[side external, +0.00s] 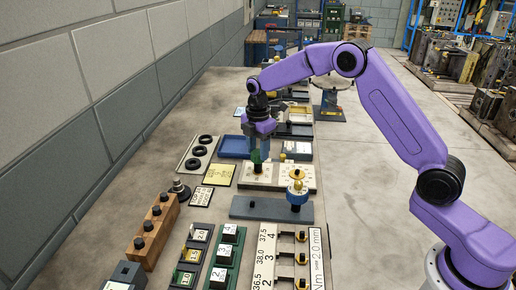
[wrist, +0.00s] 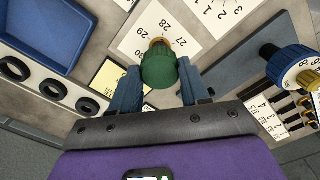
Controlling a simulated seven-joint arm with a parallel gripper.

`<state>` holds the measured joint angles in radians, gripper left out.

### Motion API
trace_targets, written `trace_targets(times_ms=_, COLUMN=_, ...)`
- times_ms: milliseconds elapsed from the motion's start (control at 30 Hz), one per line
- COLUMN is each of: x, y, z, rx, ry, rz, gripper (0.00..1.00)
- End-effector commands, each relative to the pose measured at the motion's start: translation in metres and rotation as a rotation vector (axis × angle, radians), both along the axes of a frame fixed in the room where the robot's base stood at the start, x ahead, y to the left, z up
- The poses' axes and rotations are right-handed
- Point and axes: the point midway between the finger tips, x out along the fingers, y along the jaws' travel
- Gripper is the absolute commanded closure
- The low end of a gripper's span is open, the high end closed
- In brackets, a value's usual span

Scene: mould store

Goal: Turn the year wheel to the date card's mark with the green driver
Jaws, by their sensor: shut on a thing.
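My gripper (side external: 262,148) points down over the cream dial plate, its two blue fingers on either side of the green driver (wrist: 158,70). It is shut on the driver, which also shows in the side view (side external: 256,157).
A blue-and-yellow driver (side external: 297,194) stands on a grey block (side external: 247,208) in front of the plate. A blue tray (side external: 234,147) and a holder with black rings (side external: 192,163) lie left. Marked blocks and a wooden rack (side external: 153,232) fill the near bench.

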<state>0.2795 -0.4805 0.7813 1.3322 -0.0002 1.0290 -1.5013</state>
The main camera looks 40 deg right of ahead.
Motion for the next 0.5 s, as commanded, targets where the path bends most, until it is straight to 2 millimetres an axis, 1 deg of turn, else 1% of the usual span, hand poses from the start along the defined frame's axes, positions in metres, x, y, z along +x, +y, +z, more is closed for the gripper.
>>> trace_targets(times_ms=100, x=0.0000, y=0.0000, z=-0.0002, rx=0.000, ry=0.000, rz=-0.121, gripper=0.86)
trace_targets(times_ms=200, x=0.0001, y=-0.0004, z=-0.0004, rx=0.000, ry=0.000, rz=-0.186, gripper=0.86)
trace_targets(times_ms=500, x=0.0002, y=-0.0004, z=-0.0005, rx=0.000, ry=0.000, rz=-0.207, gripper=0.86)
